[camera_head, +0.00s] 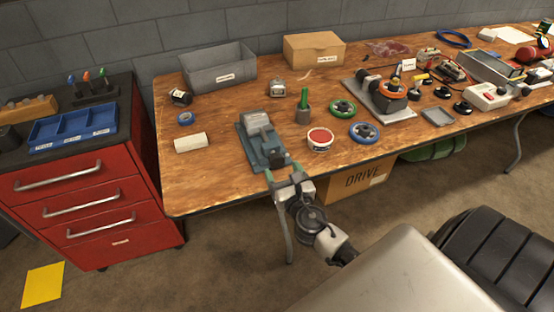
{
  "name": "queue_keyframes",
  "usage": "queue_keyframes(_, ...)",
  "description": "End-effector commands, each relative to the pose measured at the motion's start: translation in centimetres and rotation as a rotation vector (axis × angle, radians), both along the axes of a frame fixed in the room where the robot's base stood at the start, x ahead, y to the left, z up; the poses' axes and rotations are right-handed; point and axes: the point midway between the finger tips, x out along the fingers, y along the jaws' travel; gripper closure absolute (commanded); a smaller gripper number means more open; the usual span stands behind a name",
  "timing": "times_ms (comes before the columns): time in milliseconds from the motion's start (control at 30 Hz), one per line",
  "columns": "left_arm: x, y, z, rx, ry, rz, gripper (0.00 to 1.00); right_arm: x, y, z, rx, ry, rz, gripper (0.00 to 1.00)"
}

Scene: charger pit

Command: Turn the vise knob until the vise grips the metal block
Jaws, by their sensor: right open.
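The blue-grey vise (248,148) stands near the front edge of the wooden workbench, left of the middle. A pale grey metal piece, apparently the metal block (257,122), shows at its far end; whether the jaws touch it is too small to tell. The vise's dark near end, where the knob seems to be (276,158), points toward me. My right gripper (281,169) is open at this near end, at the bench's front edge, with its fingers apart. Whether they touch the knob cannot be told. My left gripper is not in view.
Right of the vise are a red-topped round tin (320,138) and a dark cup with a green handle (303,112). A red drawer cabinet (90,200) stands left of the workbench (190,190). A cardboard box (350,182) sits below.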

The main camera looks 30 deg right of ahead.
Motion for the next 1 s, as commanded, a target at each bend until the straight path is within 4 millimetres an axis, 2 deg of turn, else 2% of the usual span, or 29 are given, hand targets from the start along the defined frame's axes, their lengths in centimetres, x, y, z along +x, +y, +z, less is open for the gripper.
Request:
queue_keyframes(100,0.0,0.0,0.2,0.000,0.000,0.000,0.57,2.1,-0.5,0.1,0.001,-0.001,0.001,0.29)
queue_keyframes(300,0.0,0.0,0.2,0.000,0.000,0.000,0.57,4.1,-1.0,-0.1,0.002,0.001,0.001,0.29)
queue_keyframes(667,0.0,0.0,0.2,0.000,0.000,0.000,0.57,4.5,-1.0,-0.1,0.003,0.001,0.001,0.31)
queue_keyframes(900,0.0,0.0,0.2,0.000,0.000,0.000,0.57,4.5,-1.0,-0.1,0.003,0.001,0.001,0.67)
queue_keyframes(967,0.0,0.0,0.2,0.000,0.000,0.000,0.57,4.5,-1.0,-0.1,0.003,0.001,0.001,0.77)
queue_keyframes(1000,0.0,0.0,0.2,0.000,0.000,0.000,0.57,4.5,-1.0,-0.1,0.003,0.001,0.001,0.77)
